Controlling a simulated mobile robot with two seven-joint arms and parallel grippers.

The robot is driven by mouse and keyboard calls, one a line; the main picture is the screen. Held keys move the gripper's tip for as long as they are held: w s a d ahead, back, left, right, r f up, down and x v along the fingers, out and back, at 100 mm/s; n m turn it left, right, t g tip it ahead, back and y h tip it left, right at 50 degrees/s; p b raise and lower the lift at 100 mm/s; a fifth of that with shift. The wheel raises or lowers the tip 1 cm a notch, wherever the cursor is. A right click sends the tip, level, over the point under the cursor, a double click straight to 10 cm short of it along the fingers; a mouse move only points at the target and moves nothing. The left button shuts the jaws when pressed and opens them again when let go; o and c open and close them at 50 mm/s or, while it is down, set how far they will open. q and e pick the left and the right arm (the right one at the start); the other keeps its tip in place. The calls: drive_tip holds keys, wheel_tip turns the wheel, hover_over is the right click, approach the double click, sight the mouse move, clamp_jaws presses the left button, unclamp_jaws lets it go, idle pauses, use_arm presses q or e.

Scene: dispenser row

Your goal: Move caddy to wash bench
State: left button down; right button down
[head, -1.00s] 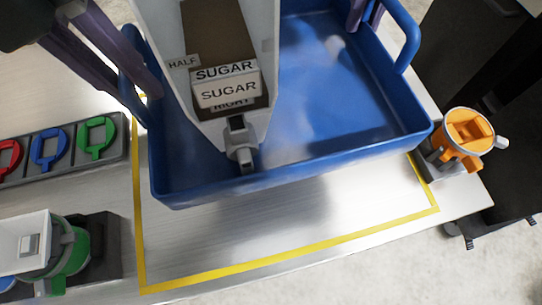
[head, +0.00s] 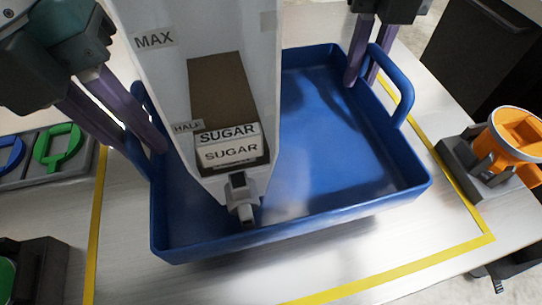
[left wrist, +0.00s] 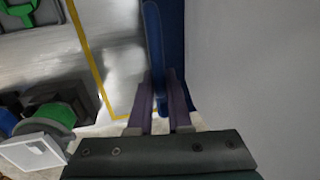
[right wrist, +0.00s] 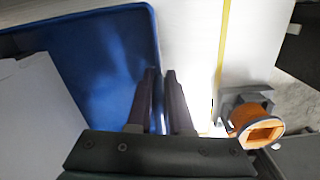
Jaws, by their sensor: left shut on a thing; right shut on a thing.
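The caddy (head: 330,215) is a blue tray with a raised loop handle at each side. A tall white dispenser (head: 222,45) labelled SUGAR stands in its left part, its spout toward the near wall. My left gripper (head: 145,140) is shut on the left handle (left wrist: 153,45). My right gripper (head: 360,75) is shut on the right handle (head: 399,85). The caddy is level over a pale bench top (head: 125,270), within a yellow outline (head: 465,247). A shadow shows along its near edge; I cannot tell whether it touches the bench.
A dark holder (head: 40,262) with a green item is at the lower left. Bench shows bare before the caddy.

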sight(152, 162)
use_arm(q)
drive_tip(key=shift+f, duration=0.15)
use_arm(e)
drive_tip(key=shift+f, duration=0.2)
